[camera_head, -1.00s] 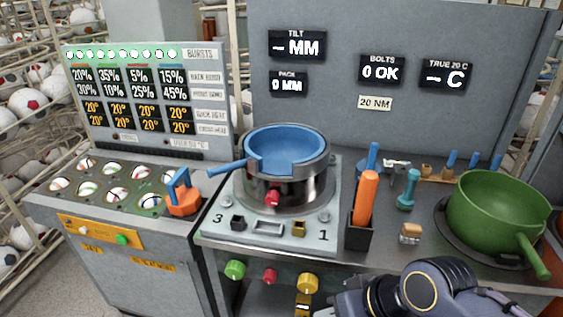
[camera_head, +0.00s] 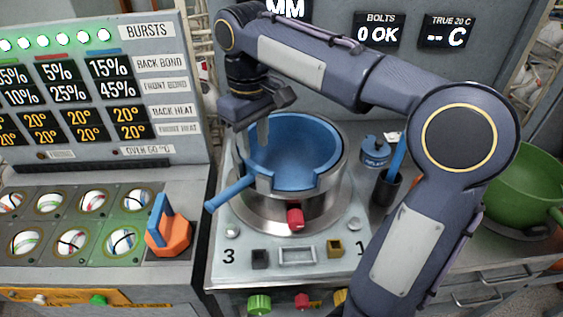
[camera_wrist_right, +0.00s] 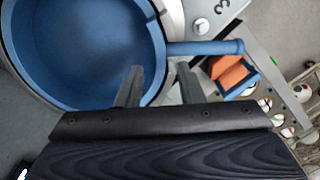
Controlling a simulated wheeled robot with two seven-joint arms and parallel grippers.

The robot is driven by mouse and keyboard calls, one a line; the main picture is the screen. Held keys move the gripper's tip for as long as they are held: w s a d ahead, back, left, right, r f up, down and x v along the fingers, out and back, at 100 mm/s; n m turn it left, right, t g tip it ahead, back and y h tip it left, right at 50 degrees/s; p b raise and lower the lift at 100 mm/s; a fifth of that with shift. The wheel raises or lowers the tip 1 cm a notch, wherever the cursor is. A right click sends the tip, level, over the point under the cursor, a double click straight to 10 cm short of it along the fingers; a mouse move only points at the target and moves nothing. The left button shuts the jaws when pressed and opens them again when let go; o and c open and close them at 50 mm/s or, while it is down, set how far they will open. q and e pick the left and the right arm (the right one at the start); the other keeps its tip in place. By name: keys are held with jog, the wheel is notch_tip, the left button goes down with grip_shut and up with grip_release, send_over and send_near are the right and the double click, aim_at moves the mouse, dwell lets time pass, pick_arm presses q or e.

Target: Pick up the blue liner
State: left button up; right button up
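The blue liner (camera_head: 290,150) is an open bowl with a notched rim and a side handle (camera_head: 228,193). It sits in the round metal press pot (camera_head: 297,208). In the right wrist view the liner (camera_wrist_right: 80,50) fills the upper left, its handle pointing right. My right gripper (camera_head: 254,140) points down at the liner's back-left rim. In the wrist view its two fingers (camera_wrist_right: 158,88) are apart, one over the liner's inside and one outside the rim, near the handle root. Whether they touch the rim cannot be told. My left gripper is not in view.
An orange block with a blue grip (camera_head: 168,233) stands left of the handle. A dark cup with a blue stick (camera_head: 386,188) and a blue weight-like piece (camera_head: 375,152) are right of the pot. A green pan (camera_head: 522,190) is at far right, partly behind my right arm.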

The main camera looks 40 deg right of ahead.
aim_at(256, 165)
notch_tip(256, 165, down, 6)
jog(key=shift+w+r, duration=0.1)
jog(key=shift+w, duration=0.05)
grip_shut()
jog(key=shift+d, duration=0.1)
dwell(1.4)
